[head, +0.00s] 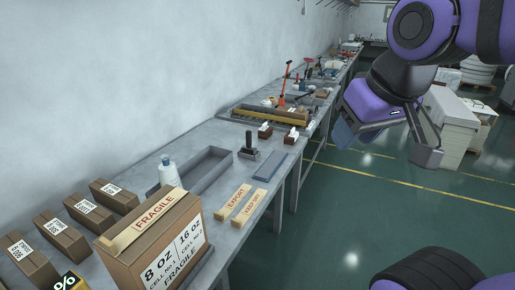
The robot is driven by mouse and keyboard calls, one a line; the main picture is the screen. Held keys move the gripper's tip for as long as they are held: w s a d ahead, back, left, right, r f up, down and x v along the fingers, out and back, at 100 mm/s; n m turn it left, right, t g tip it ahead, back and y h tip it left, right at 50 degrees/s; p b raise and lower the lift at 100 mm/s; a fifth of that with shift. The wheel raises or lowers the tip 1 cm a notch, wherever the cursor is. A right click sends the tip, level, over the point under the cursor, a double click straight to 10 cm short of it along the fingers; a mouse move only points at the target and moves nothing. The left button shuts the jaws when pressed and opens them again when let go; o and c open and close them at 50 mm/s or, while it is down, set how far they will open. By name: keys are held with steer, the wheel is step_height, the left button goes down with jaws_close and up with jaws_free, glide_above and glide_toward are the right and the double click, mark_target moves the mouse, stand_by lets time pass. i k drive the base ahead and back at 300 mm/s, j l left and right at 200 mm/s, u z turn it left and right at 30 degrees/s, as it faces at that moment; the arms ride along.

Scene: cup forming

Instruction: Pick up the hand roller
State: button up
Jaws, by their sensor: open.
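A dark tool with an upright black handle (250,142) stands on the grey workbench (228,190), right of a long grey open tray. It may be the hand roller, but it is too small to tell for sure. My gripper (387,148) is at the upper right, to the right of the bench and over the floor. Its fingers are spread, pointing down, with nothing between them. It is well apart from the dark tool and everything else on the bench.

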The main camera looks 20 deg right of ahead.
mark_target(248, 133)
steer(key=z, duration=0.25)
steer(key=u, duration=0.3)
steer(key=i+l+u, duration=0.25)
steer(key=u, duration=0.25)
steer(key=i+l+u, duration=0.1)
steer(key=l+u, duration=0.35)
steer(key=i+l+u, duration=0.1)
steer(key=l, duration=0.55)
steer(key=i+l, duration=0.15)
steer(key=l, duration=0.5)
steer(key=i+l+u, duration=0.15)
steer(key=l, duration=0.5)
steer(key=l+u, duration=0.1)
steer(key=l, duration=0.55)
